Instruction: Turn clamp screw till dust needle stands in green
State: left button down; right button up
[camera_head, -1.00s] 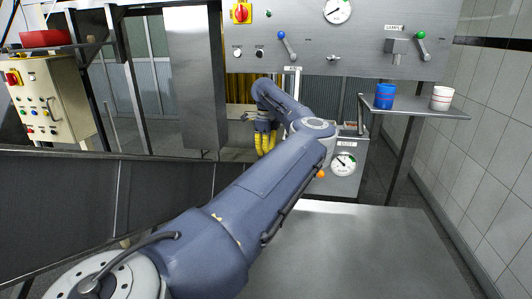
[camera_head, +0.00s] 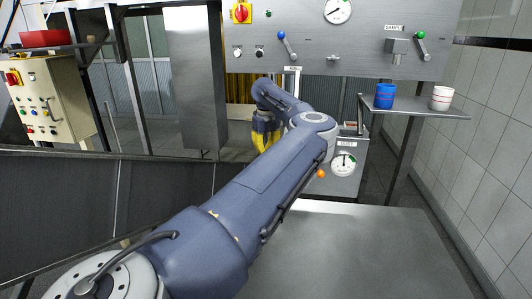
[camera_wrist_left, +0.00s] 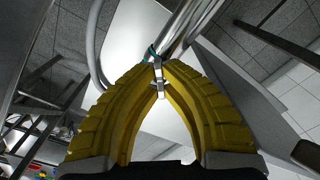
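The dust gauge (camera_head: 344,163) is a white dial on a grey box right of my arm. Its dark needle stands about upright, and a green sector lies at the dial's upper right; whether the needle touches the green is too small to tell. My left gripper (camera_head: 262,148) points downward with yellow fingers behind my forearm. In the left wrist view, its fingertips (camera_wrist_left: 159,76) close on a small metal piece, apparently the clamp screw (camera_wrist_left: 158,66), beside a metal tube. A teal bit shows just behind it. The right gripper is not in view.
A grey panel (camera_head: 300,60) with levers and another dial stands behind. A shelf (camera_head: 425,113) at right holds a blue cup (camera_head: 385,96) and a white cup (camera_head: 441,98). The metal tabletop (camera_head: 350,255) in front is clear.

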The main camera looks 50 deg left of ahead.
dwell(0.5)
pick_arm(q)
jog(key=c, duration=1.6)
grip_release()
jog(key=shift+o, duration=0.2)
notch_tip(320, 180, up, 12)
jog(key=shift+s+a, duration=0.1)
